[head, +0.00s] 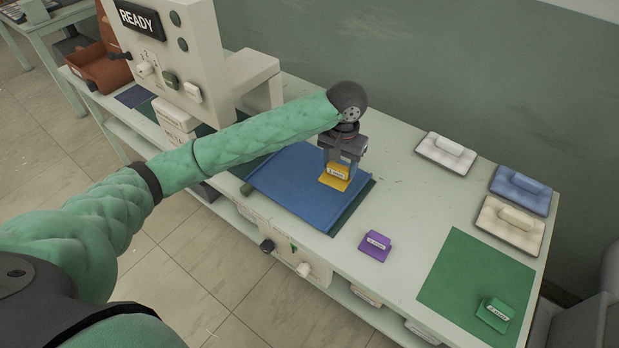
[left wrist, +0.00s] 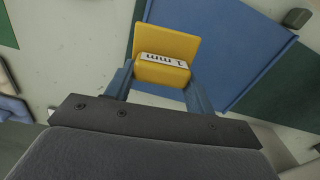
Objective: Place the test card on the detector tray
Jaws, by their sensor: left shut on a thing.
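My left gripper (head: 339,166) is shut on the yellow test card (head: 336,184), holding it by its raised block with a white label. In the head view the card appears over the right part of the blue detector tray (head: 290,185); I cannot tell whether it touches the tray. In the left wrist view the card (left wrist: 166,72) sits between the two blue-grey fingers (left wrist: 158,90), with the blue tray (left wrist: 215,35) behind and to its right. My right gripper is not in view.
A purple card (head: 375,246) lies on the pale bench right of the tray. A green card (head: 495,313) lies on a green mat (head: 455,275). White, blue and beige pads (head: 445,153) (head: 521,190) (head: 511,226) lie at the back right. A machine marked READY (head: 165,50) stands at the left.

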